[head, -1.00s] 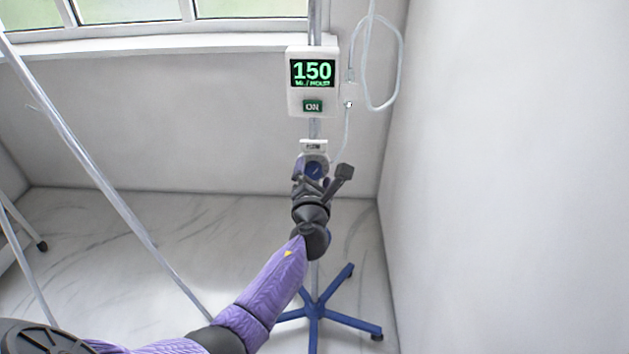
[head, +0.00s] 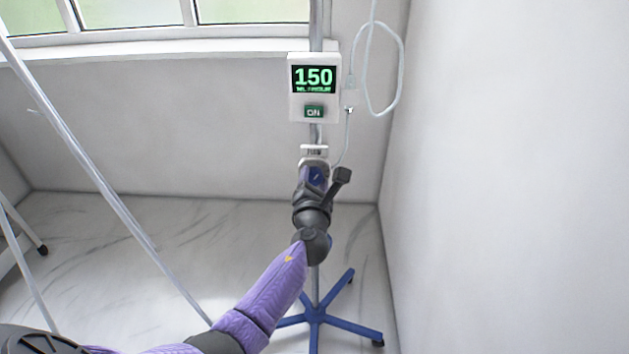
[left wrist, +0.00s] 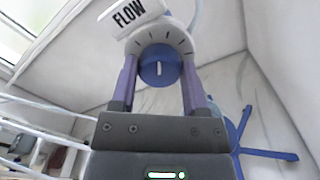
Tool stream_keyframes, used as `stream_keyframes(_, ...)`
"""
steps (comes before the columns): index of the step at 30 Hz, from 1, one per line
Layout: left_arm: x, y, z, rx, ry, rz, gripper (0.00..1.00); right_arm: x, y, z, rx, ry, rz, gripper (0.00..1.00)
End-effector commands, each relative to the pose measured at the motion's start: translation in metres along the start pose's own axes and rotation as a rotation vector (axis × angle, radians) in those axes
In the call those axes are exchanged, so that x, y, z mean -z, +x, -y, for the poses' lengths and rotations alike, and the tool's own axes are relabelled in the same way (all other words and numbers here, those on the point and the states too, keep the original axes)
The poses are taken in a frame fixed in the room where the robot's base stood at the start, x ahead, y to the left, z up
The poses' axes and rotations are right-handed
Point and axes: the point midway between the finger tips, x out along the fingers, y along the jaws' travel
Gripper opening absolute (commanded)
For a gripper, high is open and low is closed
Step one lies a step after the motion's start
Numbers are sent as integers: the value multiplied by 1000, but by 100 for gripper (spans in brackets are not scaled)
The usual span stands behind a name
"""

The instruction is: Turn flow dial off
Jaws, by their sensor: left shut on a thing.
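The flow dial is a blue round knob (left wrist: 159,66) with a white pointer line on a pale face with dark tick marks, in the left wrist view. The pointer stands about upright in that view. A white label reading FLOW (left wrist: 130,13) sits above it. My left gripper (head: 313,178) is shut on the dial, one purple finger on each side; in the left wrist view the fingers (left wrist: 158,80) flank the knob. In the head view the gripper covers most of the dial. The pump box (head: 314,88) above shows 150 and a green ON sign. My right gripper is not in view.
The dial and pump box are on a metal pole with a blue wheeled base (head: 317,315). A thin clear tube (head: 385,110) loops at the right. A white wall (head: 510,180) is close on the right; a slanted pale pole (head: 100,180) crosses at left.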

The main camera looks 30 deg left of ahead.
Motion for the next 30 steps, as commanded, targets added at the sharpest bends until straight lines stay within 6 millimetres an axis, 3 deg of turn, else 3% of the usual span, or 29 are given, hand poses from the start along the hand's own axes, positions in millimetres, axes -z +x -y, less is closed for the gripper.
stream_keyframes(30, 3, 0, 0, 2, -912, -5, 0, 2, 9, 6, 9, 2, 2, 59)
